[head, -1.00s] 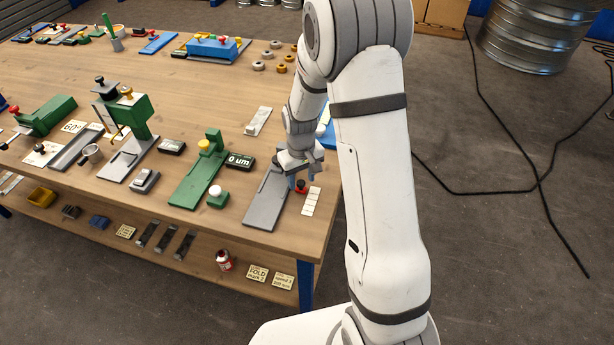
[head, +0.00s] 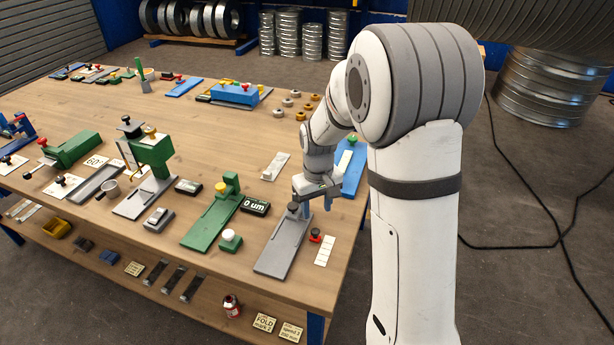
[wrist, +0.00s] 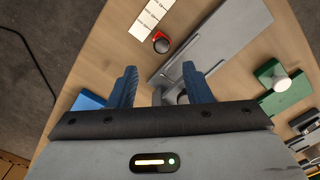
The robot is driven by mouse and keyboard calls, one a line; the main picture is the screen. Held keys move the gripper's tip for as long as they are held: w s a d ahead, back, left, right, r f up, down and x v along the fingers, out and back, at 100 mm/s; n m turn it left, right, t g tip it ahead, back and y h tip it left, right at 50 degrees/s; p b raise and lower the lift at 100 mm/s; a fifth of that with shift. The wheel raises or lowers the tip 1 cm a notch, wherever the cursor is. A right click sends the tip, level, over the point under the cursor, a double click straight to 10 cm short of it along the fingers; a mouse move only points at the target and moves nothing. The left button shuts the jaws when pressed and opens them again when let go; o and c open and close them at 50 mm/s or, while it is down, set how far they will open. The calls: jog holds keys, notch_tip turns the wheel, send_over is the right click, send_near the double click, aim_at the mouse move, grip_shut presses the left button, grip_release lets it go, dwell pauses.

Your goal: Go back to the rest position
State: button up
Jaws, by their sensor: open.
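My gripper (head: 318,204) is open and empty, at the right end of the workbench, just above the far end of a grey slotted plate (head: 278,253). In the wrist view my gripper (wrist: 158,78) shows two blue fingers spread apart, with the grey plate (wrist: 225,45) beyond them. A dark knob (head: 293,208) stands at the plate's far end, beside the fingers; I cannot tell the exact gap. A red button (head: 315,235) and a white marked strip (head: 325,251) lie near the bench's right edge.
A green fixture (head: 213,215) with a yellow knob and a 0 um display (head: 255,206) stand left of the plate. A blue plate (head: 352,176) lies behind my gripper. More fixtures fill the bench's left part. A black cable (head: 540,235) crosses the floor at right.

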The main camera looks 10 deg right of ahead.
jog(key=s+d+r+m+t, duration=0.1)
jog(key=s+r, duration=0.6)
jog(key=s, duration=0.4)
jog(key=s+d+r+m+t, duration=0.1)
jog(key=s+r+m+t, duration=0.1)
jog(key=s+r, duration=0.5)
jog(key=s, duration=0.3)
jog(key=shift+s+d+r, duration=0.2)
jog(key=shift+s+d, duration=0.05)
jog(key=shift+s, duration=0.15)
